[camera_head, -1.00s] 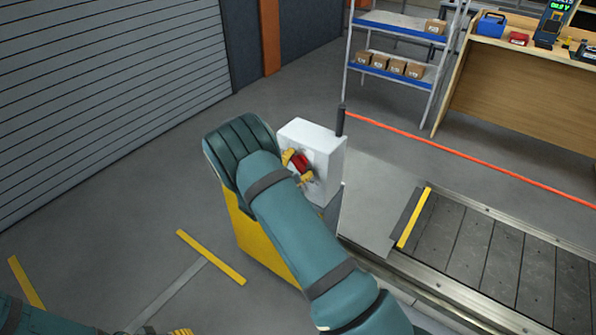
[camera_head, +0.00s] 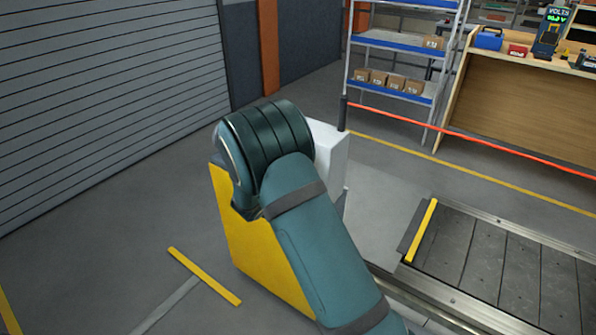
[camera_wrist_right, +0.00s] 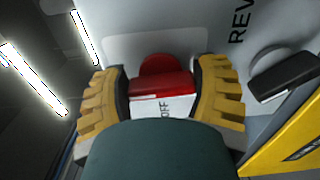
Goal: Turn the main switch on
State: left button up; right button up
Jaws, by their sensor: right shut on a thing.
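The main switch is a red handle (camera_wrist_right: 160,82) on the white control box (camera_head: 332,155). In the right wrist view the yellow-padded fingers of my right gripper (camera_wrist_right: 163,92) stand on both sides of the handle, shut on it. In the head view my right arm hides the handle, the fingers and most of the box front. My left gripper is not in view.
A black handle (camera_wrist_right: 286,75) sits beside the REV lettering (camera_wrist_right: 240,22). The slat conveyor (camera_head: 490,260) runs at the right of the box. A yellow panel (camera_head: 250,240) stands below it. A shelf rack (camera_head: 400,45) and a wooden workbench (camera_head: 520,95) stand behind; floor at left is open.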

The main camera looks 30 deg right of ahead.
jog(key=shift+a+f+m+b, duration=0.1)
jog(key=shift+a+m+b, duration=0.05)
jog(key=shift+m+b, duration=0.25)
jog(key=o, duration=1.2)
jog(key=v, duration=1.2)
